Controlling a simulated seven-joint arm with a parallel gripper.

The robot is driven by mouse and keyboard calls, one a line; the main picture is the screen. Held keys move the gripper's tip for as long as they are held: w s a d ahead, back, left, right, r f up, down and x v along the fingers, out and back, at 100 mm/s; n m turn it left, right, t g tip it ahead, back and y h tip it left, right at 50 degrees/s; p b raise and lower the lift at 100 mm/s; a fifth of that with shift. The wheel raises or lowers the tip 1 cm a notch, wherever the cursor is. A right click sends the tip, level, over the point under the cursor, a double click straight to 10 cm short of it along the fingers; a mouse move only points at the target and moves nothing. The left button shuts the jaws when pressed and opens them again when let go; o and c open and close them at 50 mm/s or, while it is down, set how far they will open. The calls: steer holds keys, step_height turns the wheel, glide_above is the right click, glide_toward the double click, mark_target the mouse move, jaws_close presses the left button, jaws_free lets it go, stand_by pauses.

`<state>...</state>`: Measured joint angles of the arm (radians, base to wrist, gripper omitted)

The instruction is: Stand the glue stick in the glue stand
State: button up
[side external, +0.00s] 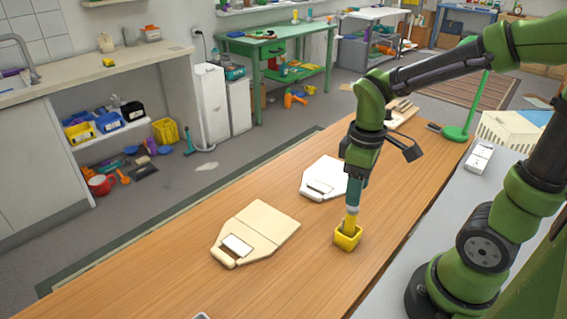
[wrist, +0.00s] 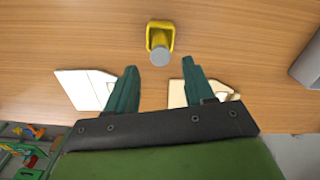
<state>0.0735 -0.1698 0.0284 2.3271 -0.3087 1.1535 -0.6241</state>
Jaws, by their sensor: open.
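The yellow glue stand (side external: 347,241) sits on the wooden table near its front edge. The glue stick (side external: 351,220) stands upright in it, its lower part hidden by the stand. In the wrist view the yellow stand (wrist: 160,27) is at top centre, with the grey round end of the glue stick (wrist: 160,57) facing the camera. My gripper (side external: 354,204) is just above the stick, pointing down. In the wrist view my gripper (wrist: 160,66) has its teal fingers wide apart, with nothing held between them.
A cream paper holder (side external: 265,225) lies left of the stand and a white one (side external: 322,176) lies behind it, both with a small label. A green lamp base (side external: 455,132) stands at the far right end. The table's left end is mostly clear.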

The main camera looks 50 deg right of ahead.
steer(key=shift+r, duration=0.95)
steer(key=s+a+r+m+t+y, duration=0.1)
steer(key=a+r+m+t+y, duration=0.1)
steer(key=a+r+m+t, duration=0.2)
step_height(320, 180, up, 4)
steer(key=m+t, duration=0.3)
steer(key=shift+a, duration=0.2)
